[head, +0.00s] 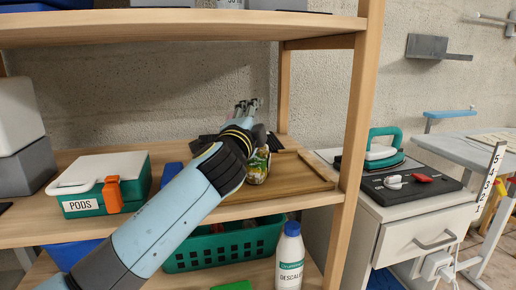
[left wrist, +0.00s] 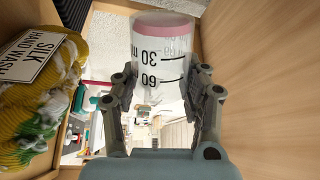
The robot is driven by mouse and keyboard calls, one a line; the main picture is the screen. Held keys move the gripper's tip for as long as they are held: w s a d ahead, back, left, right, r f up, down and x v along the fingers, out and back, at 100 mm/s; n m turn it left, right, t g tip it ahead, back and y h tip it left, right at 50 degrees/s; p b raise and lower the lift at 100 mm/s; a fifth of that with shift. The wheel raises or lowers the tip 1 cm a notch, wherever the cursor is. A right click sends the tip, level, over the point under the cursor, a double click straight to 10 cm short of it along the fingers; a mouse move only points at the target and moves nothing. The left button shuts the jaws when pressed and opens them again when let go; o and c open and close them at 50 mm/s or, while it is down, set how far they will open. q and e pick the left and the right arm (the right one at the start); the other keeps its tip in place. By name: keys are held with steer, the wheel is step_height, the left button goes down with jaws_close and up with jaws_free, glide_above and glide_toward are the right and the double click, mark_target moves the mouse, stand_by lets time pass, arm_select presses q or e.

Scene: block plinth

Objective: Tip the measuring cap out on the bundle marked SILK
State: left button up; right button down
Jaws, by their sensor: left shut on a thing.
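The measuring cap (left wrist: 161,50) is clear, with a pink band at its upper end and black marks 30 and 60. My left gripper (left wrist: 162,88) is shut on it, one finger on each side. The bundle marked SILK (left wrist: 38,75), yellow, green and white with a HAND WASH tag, lies to the left in the left wrist view, apart from the cap. In the head view the bundle (head: 258,168) sits on a wooden tray, mostly hidden by my left wrist. There my left gripper (head: 248,106) is above and behind it, and I cannot make out the cap. My right gripper is not in view.
The wooden tray (head: 298,179) lies on the middle shelf, near the right post (head: 353,150). A PODS box (head: 100,185) stands on the left. The upper shelf (head: 180,27) is overhead. A green basket (head: 222,250) and a white bottle (head: 289,262) are below.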

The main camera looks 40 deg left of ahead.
arm_select(q)
steer(key=shift+d+m+p, duration=0.25)
steer(key=shift+m+p, duration=0.4)
steer(key=shift+m, duration=0.45)
stand_by(1.4)
